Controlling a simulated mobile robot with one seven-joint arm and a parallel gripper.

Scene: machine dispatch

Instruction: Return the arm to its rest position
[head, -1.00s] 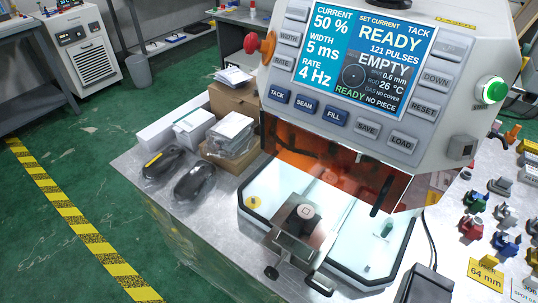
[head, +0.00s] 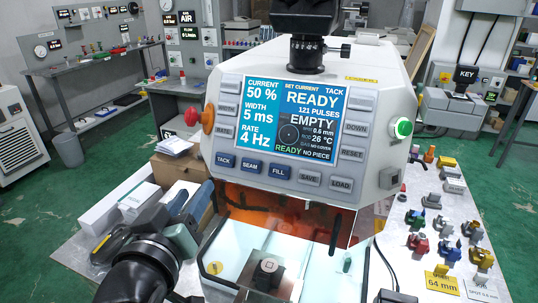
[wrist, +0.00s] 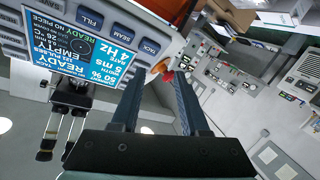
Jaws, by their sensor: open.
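My gripper (head: 188,204) has entered the lower left of the head view, in front of the boxes left of the welding machine. In the wrist view, my gripper (wrist: 158,82) shows two dark fingers spread apart with nothing between them. The machine's screen (head: 292,118) reads READY, EMPTY and NO PIECE. The screen also appears turned over in the wrist view (wrist: 75,55). A dark square fixture (head: 267,275) stands in the machine's work bay. My arm partly hides the boxes and the dark objects on the bench.
White boxes (head: 100,212) lie on the bench at left. Coloured parts (head: 420,243) stand on the bench at right. Green floor (head: 40,200) is clear at left.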

